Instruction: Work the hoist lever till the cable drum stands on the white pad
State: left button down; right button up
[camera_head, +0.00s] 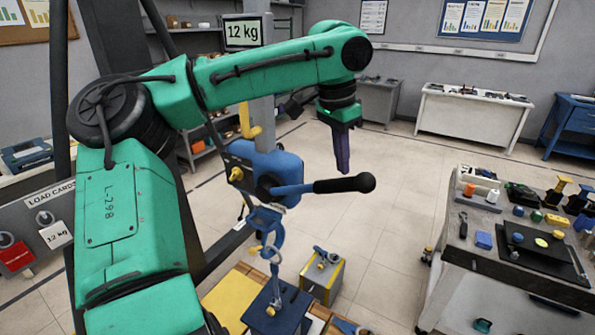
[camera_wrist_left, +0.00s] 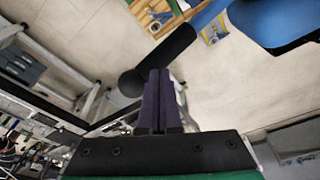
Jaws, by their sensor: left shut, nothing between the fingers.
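The hoist (camera_head: 268,168) is a blue housing with a lever that ends in a black grip (camera_head: 340,184) and points right, roughly level. In the left wrist view the grip (camera_wrist_left: 165,60) lies just beyond my fingertips. My left gripper (camera_head: 343,168) points down with its dark purple fingers shut and empty, above the grip; I cannot tell whether they touch it. A blue hook (camera_head: 270,235) hangs below the hoist, over a dark blue block (camera_head: 290,303). I cannot clearly make out a cable drum or a white pad. My right gripper is not in view.
A sign (camera_head: 243,31) reads 12 kg, as does a load card (camera_head: 55,234) at left. A yellow-sided box (camera_head: 322,279) stands near the hook. A workbench (camera_head: 470,245) with tools is at right. The floor between hoist and bench is clear.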

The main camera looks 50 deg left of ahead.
aim_at(344, 191)
pick_arm(q)
jog(key=f, duration=0.2)
jog(key=f+b, duration=0.1)
jog(key=f, duration=0.1)
jog(key=d+f, duration=0.1)
jog(key=f, duration=0.1)
jog(key=shift+w+f+b, duration=0.15)
jog(key=shift+b, duration=0.2)
jog(key=shift+f, duration=0.4)
jog(key=shift+w+d+f+b, duration=0.1)
jog(key=shift+d+f+b, duration=0.15)
jog(key=shift+f, duration=0.9)
jog(key=shift+w+d+f+b, duration=0.1)
jog(key=shift+f+b, duration=0.1)
jog(key=shift+f, duration=0.95)
